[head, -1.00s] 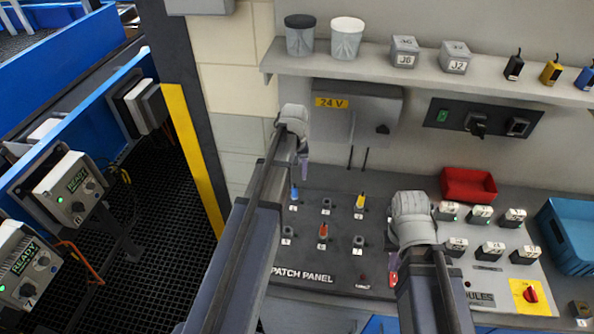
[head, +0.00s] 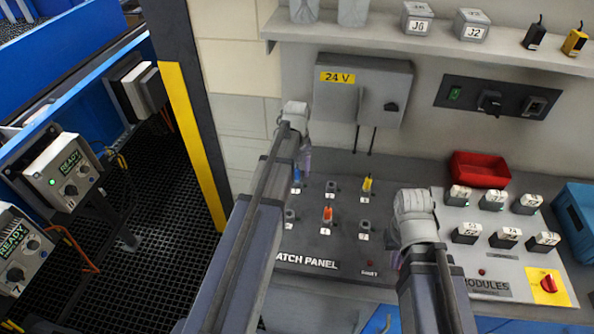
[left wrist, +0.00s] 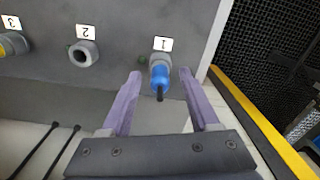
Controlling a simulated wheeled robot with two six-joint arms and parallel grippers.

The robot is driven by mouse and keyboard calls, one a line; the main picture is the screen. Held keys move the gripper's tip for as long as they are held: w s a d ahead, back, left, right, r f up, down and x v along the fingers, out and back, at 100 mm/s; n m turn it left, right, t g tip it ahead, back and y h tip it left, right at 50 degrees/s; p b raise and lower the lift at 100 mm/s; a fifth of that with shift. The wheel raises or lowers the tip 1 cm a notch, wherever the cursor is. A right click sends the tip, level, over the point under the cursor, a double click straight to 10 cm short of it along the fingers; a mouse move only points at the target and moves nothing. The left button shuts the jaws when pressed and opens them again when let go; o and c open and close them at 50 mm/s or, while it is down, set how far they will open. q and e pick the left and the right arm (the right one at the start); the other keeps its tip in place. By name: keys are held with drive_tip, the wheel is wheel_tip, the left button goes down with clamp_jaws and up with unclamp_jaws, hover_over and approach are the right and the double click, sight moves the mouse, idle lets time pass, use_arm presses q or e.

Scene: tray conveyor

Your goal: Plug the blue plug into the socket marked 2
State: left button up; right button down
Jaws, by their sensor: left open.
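The blue plug (left wrist: 161,78) sits in the socket marked 1 at the corner of the patch panel (left wrist: 120,62). In the head view the blue plug (head: 296,187) shows just below my left gripper (head: 304,162). In the left wrist view my left gripper (left wrist: 160,76) is open, with one purple finger on each side of the plug and a gap to each. The socket marked 2 (left wrist: 83,51) is empty, beside it to the left; it also shows in the head view (head: 331,189). My right gripper (head: 398,262) is mostly hidden behind its own wrist, low over the panel's right side.
A yellow plug (head: 367,186) and an orange plug (head: 327,214) stand in other panel sockets. A grey 24 V box (head: 362,95) hangs behind, with two dark cables below it. A modules panel (head: 487,285) and a red bin (head: 480,168) are to the right.

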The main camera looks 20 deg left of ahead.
use_arm(q)
drive_tip(key=shift+c, duration=0.3)
clamp_jaws()
drive_tip(key=shift+r, duration=0.15)
use_arm(e)
drive_tip(key=shift+r, duration=0.15)
